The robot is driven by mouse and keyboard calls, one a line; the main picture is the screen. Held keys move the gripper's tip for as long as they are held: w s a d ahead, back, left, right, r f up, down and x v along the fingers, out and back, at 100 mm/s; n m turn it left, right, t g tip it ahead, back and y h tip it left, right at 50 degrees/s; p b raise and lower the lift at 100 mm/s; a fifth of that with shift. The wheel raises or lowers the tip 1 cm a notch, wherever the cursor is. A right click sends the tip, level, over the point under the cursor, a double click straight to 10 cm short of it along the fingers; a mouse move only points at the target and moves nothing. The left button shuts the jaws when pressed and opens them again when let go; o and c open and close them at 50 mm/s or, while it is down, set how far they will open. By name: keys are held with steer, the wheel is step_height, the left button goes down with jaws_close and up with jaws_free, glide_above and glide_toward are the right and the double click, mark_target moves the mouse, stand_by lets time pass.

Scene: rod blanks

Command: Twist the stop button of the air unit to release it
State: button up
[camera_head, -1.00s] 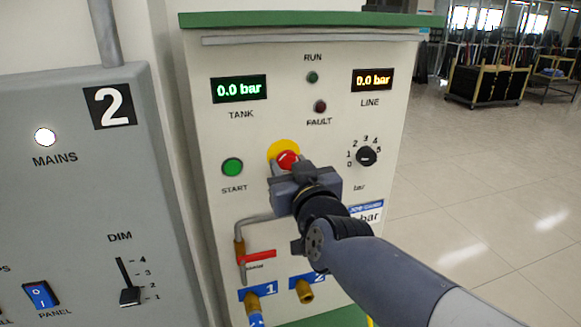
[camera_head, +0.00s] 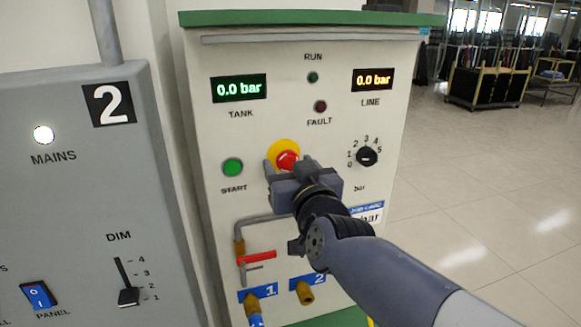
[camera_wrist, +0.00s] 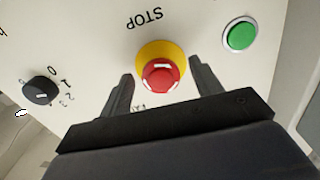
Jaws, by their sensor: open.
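The red stop button (camera_head: 287,160) sits on a yellow round plate (camera_head: 283,149) on the front of the air unit (camera_head: 225,130). In the wrist view the red button (camera_wrist: 163,77) shows white marks on its face, and the word STOP is upside down beside the yellow plate (camera_wrist: 152,50). My gripper (camera_head: 290,168) is in front of the button, covering its lower part in the head view. In the wrist view my gripper (camera_wrist: 163,84) is open, with one finger on each side of the button and a visible gap to each.
The green start button (camera_head: 232,167) is left of the stop button, and the black pressure knob (camera_head: 367,156) is right. A red valve handle (camera_head: 258,257) and pipe are below. The tank display (camera_head: 239,88) and line display (camera_head: 373,79) read 0.0 bar. A grey panel (camera_head: 75,190) stands left.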

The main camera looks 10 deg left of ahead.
steer(key=p+v, duration=0.1)
steer(key=v, duration=0.9)
steer(key=shift+s+d, duration=0.3)
steer(key=b+x, duration=0.1)
steer(key=x, duration=1)
steer(key=shift+s+n+p, duration=0.1)
steer(key=shift+n+p, duration=0.2)
steer(key=shift+n, duration=0.1)
steer(key=shift+m+b, duration=0.3)
